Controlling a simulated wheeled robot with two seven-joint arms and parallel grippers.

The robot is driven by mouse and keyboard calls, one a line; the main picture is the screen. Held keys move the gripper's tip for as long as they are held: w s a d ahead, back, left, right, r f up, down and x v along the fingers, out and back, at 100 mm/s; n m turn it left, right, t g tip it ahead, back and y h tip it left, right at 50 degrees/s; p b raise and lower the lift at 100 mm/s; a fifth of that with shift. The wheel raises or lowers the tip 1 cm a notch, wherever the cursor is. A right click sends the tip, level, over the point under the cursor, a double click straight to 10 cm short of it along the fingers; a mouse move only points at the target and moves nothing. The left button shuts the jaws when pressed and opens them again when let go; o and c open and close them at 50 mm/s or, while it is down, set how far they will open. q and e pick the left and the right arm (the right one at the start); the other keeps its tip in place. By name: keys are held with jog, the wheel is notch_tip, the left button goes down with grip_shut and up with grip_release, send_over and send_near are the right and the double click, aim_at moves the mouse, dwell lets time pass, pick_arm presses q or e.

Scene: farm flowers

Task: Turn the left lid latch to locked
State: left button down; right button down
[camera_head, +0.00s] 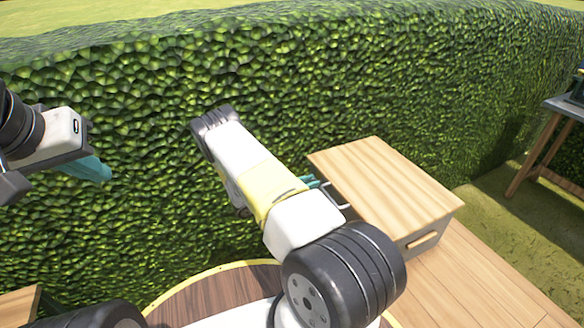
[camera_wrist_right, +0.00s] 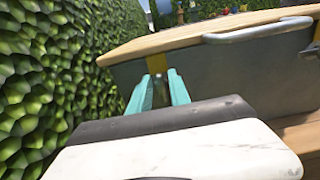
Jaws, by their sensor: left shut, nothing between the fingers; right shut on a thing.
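A box with a pale wooden lid (camera_head: 385,178) stands right of centre in the head view, with its lid down. In the right wrist view the lid (camera_wrist_right: 150,44) lies above a grey front wall (camera_wrist_right: 230,76). The left lid latch (camera_wrist_right: 158,66) shows as a yellow piece below the lid edge, with a greyish part between the teal fingers. My right gripper (camera_head: 311,182), also in the right wrist view (camera_wrist_right: 159,92), is shut on this latch; the fingers hide much of it, so its turn cannot be told. My left gripper (camera_head: 98,170) is shut and empty at far left, away from the box.
A curved metal handle (camera_wrist_right: 258,30) sits on the lid's front edge, right of the latch. Another fitting (camera_wrist_right: 312,50) shows at the right edge. A tall hedge (camera_head: 330,80) stands close behind the box. A small table (camera_head: 560,107) is at far right.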

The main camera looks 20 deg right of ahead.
jog(key=shift+m, duration=0.3)
jog(key=m, duration=1.1)
jog(key=s+f+m, duration=0.1)
jog(key=m, duration=0.5)
jog(key=shift+s+f, duration=0.1)
dwell(0.5)
jog(key=c, duration=1.2)
grip_release()
jog(key=shift+c, duration=0.2)
